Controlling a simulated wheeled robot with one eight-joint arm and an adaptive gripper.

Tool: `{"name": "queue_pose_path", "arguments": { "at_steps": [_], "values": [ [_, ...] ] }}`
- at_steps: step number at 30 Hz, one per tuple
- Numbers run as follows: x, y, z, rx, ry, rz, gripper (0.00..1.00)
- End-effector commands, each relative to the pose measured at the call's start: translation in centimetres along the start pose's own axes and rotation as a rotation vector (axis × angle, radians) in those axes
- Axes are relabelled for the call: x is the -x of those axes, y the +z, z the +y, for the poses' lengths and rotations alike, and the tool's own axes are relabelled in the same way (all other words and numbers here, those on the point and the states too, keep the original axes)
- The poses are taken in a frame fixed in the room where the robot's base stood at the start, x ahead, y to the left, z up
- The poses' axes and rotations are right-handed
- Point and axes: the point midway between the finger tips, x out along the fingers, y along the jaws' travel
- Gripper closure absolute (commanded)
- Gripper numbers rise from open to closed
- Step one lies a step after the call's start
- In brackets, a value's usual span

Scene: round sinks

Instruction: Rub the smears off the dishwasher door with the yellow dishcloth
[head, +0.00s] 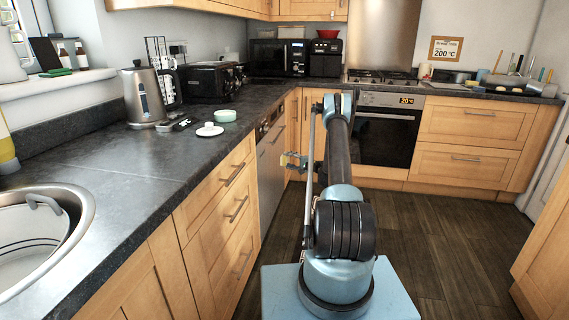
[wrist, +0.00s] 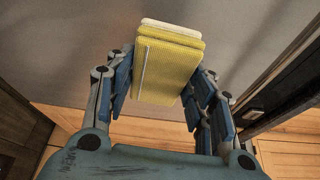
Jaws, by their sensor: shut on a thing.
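The yellow dishcloth (wrist: 168,72) is a folded pad with a pale layer at its far edge. My gripper (wrist: 160,88) is shut on it, with blue fingers on both sides. In the head view the gripper (head: 297,161) is left of my arm, at the dishwasher door (head: 270,170), a silver-grey panel under the left counter. The plain grey surface beyond the cloth in the wrist view looks like this door (wrist: 70,62). I cannot tell whether the cloth touches it. I can make out no smears in either view.
Wooden drawers (head: 222,222) stand left of the dishwasher, below the dark counter (head: 130,165) with a kettle (head: 143,97) and a round sink (head: 75,215). The oven (head: 388,135) is at the back. The floor (head: 440,235) right of my arm is clear.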

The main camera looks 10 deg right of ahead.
Motion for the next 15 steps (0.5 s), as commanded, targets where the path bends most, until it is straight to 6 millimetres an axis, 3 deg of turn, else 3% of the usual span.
{"name": "queue_pose_path", "arguments": {
  "at_steps": [15],
  "values": [
    [3.9, -1.7, 0.0, 0.000, 0.000, 0.002, 0.73]
  ]
}}
